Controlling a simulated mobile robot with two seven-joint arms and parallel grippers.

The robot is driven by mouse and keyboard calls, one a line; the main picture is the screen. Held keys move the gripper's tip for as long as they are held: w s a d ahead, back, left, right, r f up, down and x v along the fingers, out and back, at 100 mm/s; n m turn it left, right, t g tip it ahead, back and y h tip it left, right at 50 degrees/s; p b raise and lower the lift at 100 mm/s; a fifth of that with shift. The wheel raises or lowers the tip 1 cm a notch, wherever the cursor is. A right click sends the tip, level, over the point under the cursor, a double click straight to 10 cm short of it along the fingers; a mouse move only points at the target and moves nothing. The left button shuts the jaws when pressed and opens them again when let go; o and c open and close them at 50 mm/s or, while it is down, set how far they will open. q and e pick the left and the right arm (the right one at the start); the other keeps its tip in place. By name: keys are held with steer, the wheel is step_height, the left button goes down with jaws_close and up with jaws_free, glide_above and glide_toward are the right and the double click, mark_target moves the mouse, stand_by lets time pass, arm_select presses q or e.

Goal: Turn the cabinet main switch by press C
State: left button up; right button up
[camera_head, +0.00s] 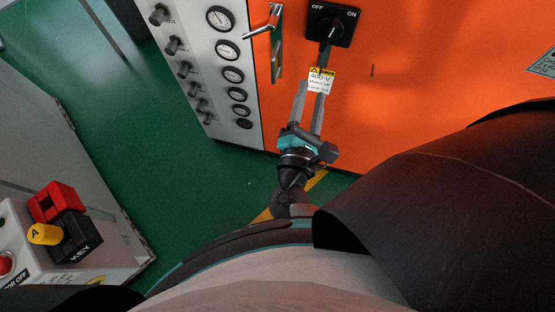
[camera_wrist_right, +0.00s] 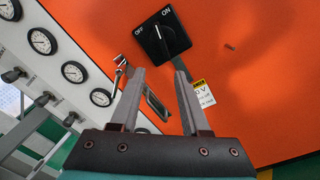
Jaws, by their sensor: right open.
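The main switch (camera_head: 333,24) is a black square plate with a black knob, marked OFF and ON, on an orange cabinet front (camera_head: 420,70). It also shows in the right wrist view (camera_wrist_right: 163,36), beyond the fingertips. I cannot tell the knob's exact setting. My right gripper (camera_head: 312,84) is open and empty, its two grey fingers pointing toward the switch from below. In the right wrist view the gap between the fingertips (camera_wrist_right: 160,72) lies just under the plate; contact is not visible. No press C label is readable. My left gripper is not in view.
A yellow and white 400 V tag (camera_head: 320,82) is beside the right fingers. A metal door handle (camera_head: 272,25) is left of the switch. A white panel with several gauges (camera_head: 232,75) stands farther left. A control box (camera_head: 75,245) with a red padlock-like block (camera_head: 57,200) is lower left.

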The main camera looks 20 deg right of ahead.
steer(key=s+a+f+n+y+b, duration=0.1)
steer(key=f+n+y, duration=0.4)
steer(key=f+n, duration=0.7)
steer(key=a+f+n+g+y+b, duration=0.1)
steer(key=a+f+n+y+b, duration=0.3)
steer(key=f+n, duration=0.9)
steer(key=shift+s+a+f+n+g+y, duration=0.15)
steer(key=shift+s+a+n+g+y, duration=0.4)
steer(key=shift+a+n, duration=0.9)
steer(key=shift+w+d+t, duration=0.15)
steer(key=shift+t, duration=0.1)
